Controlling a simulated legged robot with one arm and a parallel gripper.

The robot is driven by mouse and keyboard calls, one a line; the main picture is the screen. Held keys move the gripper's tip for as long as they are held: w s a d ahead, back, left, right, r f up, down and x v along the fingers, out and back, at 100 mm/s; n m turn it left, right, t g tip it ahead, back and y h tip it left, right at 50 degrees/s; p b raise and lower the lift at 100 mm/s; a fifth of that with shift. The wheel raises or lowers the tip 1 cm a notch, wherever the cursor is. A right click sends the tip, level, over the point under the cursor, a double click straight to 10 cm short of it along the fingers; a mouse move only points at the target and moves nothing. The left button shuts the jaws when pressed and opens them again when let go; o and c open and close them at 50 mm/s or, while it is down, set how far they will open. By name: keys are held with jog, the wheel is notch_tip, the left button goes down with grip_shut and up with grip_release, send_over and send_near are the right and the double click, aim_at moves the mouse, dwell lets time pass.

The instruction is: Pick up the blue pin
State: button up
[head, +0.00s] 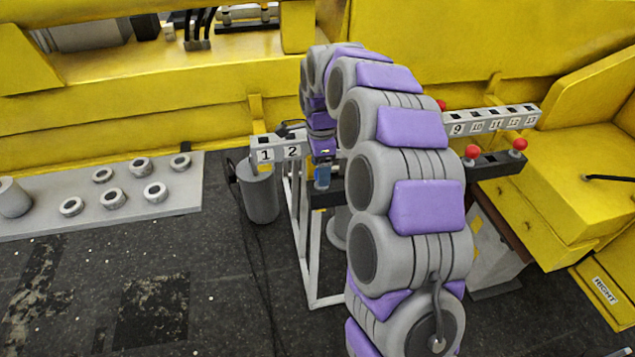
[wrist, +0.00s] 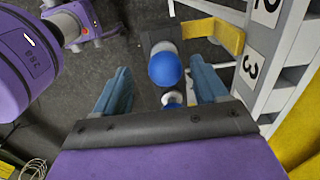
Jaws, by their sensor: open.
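The blue pin (wrist: 165,70) shows in the wrist view as a round blue head with a pale collar, above a dark bar (wrist: 154,37). My gripper (wrist: 160,64) is open, with one blue-grey finger on each side of the pin's line. The pin head appears between the fingertips, with visible gaps on both sides. I cannot tell how far below the fingertips it is. In the head view my gripper (head: 322,178) points down at the left end of the dark bar (head: 322,197). My arm hides much of the bar, and the blue pin cannot be made out there.
A numbered grey rack (wrist: 262,45) stands close to the right finger. A yellow bracket (wrist: 216,34) is just beyond. A pale round part (wrist: 172,98) lies between the fingers. In the head view, red-headed pins (head: 519,145) stand at the right. A grey cylinder (head: 260,192) stands left.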

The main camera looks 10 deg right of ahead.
jog(key=f, duration=0.1)
jog(key=d+f, duration=0.1)
jog(key=f, duration=0.1)
jog(key=f+b, duration=0.1)
jog(key=shift+w+d+f, duration=0.25)
jog(key=shift+w+f, duration=0.1)
jog(key=shift+f, duration=0.05)
jog(key=shift+a+f, duration=0.15)
jog(key=shift+a, duration=0.75)
jog(key=shift+c, duration=0.6)
jog(key=shift+d, duration=0.7)
jog(key=c, duration=0.9)
jog(key=shift+a, duration=0.4)
jog(key=shift+c, duration=1.4)
jog(key=shift+d, duration=0.1)
